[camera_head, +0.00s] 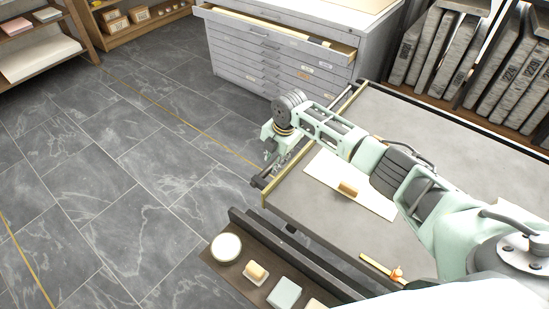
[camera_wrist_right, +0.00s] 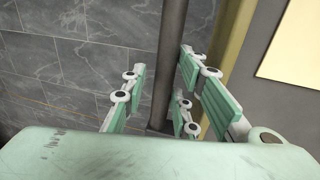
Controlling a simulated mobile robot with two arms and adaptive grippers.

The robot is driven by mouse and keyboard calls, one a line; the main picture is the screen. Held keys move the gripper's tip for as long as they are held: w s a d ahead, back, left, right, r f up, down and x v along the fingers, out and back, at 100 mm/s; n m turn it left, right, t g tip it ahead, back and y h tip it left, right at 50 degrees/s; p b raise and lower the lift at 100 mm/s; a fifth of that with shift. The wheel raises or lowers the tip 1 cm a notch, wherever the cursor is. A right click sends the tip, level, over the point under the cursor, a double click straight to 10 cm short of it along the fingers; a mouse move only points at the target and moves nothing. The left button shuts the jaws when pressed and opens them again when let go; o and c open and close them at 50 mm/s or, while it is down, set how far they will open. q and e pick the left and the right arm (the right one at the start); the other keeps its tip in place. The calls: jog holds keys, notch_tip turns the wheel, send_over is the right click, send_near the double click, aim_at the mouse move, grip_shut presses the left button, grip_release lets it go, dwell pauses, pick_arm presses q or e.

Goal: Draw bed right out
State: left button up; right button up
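The bed (camera_head: 395,120) is a flat grey slab with a brass-coloured edge strip (camera_head: 290,172) along its left end. A dark bar (camera_wrist_right: 172,50) runs along just outside that edge. My right gripper (camera_head: 272,150) reaches over the bed from the right to this bar. In the wrist view the fingers of the right gripper (camera_wrist_right: 160,100) stand apart on both sides of the bar, with a gap showing on the left side. Whether the right-hand pads touch it I cannot tell. My left gripper is not in view.
A pale sheet (camera_head: 378,201) with a small wooden block (camera_head: 348,188) lies on the bed. A front shelf (camera_head: 240,275) holds a round white tin (camera_head: 226,247) and small blocks. A flat-file cabinet (camera_head: 270,62) has its top drawer open. The tiled floor left of the bed is clear.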

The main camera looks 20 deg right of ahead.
notch_tip(320, 180, up, 12)
jog(key=s+d, duration=0.1)
jog(key=s, duration=0.1)
jog(key=shift+s+f, duration=0.1)
jog(key=shift+f, duration=0.1)
dwell(0.5)
